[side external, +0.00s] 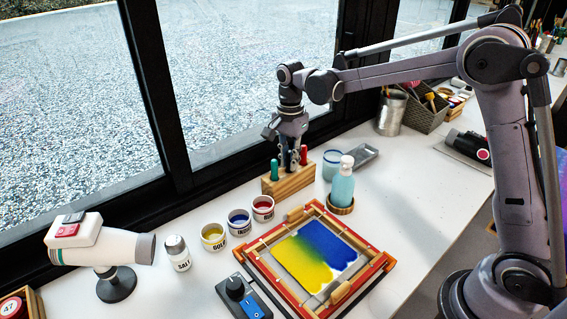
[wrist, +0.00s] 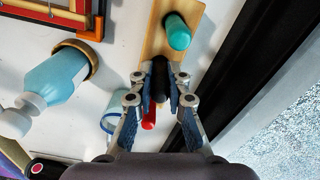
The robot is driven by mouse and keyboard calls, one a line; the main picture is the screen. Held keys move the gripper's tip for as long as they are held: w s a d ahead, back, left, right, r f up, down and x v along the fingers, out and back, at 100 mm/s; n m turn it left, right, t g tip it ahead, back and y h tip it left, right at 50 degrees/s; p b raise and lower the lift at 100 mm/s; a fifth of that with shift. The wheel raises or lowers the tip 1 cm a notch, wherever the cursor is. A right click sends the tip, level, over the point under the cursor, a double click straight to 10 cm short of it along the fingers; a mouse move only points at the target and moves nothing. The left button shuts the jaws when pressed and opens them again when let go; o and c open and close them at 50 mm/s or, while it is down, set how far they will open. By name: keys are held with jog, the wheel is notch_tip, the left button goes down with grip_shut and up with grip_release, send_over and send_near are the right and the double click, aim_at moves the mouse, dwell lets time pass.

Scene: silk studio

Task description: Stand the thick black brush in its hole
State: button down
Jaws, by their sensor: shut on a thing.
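The wooden brush block (side external: 290,184) stands on the white table by the window. A green-handled brush (side external: 274,170) and a red-handled brush (side external: 304,155) stand upright in it. The wrist view shows the block (wrist: 156,38), the green brush (wrist: 178,32) and part of the red brush (wrist: 149,118). My gripper (side external: 291,168) points down over the middle of the block, between these two. In the wrist view its fingers are shut on the thick black brush (wrist: 160,82). The brush's lower end and its hole are hidden, so I cannot tell whether it is in the hole.
A blue bottle (side external: 342,185) on a wooden coaster and a pale blue cup (side external: 331,164) stand close right of the block. Dye jars (side external: 238,220) stand to the left. The printing frame (side external: 300,255) lies in front. The dark window frame (side external: 235,170) is close behind.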

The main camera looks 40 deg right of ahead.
jog(key=shift+f, duration=0.2)
jog(key=c, duration=1.2)
grip_release()
notch_tip(320, 180, up, 12)
